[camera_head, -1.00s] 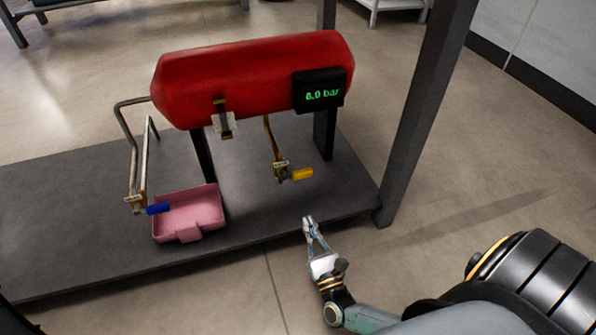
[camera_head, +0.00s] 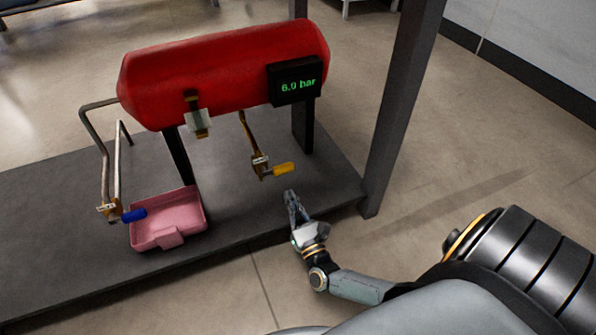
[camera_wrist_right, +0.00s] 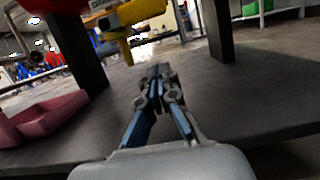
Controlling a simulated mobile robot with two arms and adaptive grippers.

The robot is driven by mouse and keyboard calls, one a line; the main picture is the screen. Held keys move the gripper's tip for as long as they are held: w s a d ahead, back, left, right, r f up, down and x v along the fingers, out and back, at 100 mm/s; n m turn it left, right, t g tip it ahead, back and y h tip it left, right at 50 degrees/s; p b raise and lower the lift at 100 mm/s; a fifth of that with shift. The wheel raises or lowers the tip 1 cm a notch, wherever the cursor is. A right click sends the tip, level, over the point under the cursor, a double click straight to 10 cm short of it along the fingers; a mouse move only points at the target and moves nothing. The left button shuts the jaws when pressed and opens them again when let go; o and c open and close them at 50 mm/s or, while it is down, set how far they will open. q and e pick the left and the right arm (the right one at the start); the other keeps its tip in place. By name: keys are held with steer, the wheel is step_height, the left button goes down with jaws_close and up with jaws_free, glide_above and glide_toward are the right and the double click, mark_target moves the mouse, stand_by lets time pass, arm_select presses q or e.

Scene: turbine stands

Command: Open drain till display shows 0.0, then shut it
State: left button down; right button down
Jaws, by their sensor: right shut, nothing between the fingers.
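A red tank (camera_head: 225,72) stands on legs on a dark platform. Its black display (camera_head: 296,80) reads 6.0 bar in green. A pipe under the tank ends in a valve with a yellow handle (camera_head: 285,169). A bent pipe at the left ends in a valve with a blue handle (camera_head: 133,215), beside a pink tray (camera_head: 168,222). My right gripper (camera_head: 291,193) is shut and empty, just below and apart from the yellow handle. In the right wrist view its fingertips (camera_wrist_right: 158,72) are together, below the yellow handle (camera_wrist_right: 135,14). My left gripper is not in view.
The dark platform (camera_head: 60,190) has free room between the tray and the right post. A dark upright post (camera_head: 400,110) stands at the platform's right corner. Open floor (camera_head: 480,140) lies to the right.

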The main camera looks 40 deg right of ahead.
mark_target(277, 169)
steer(key=shift+b+x, duration=0.3)
steer(key=shift+x, duration=0.85)
steer(key=r, duration=0.3)
steer(key=shift+w+d, duration=0.1)
steer(key=shift+w, duration=0.1)
steer(key=shift+r, duration=0.55)
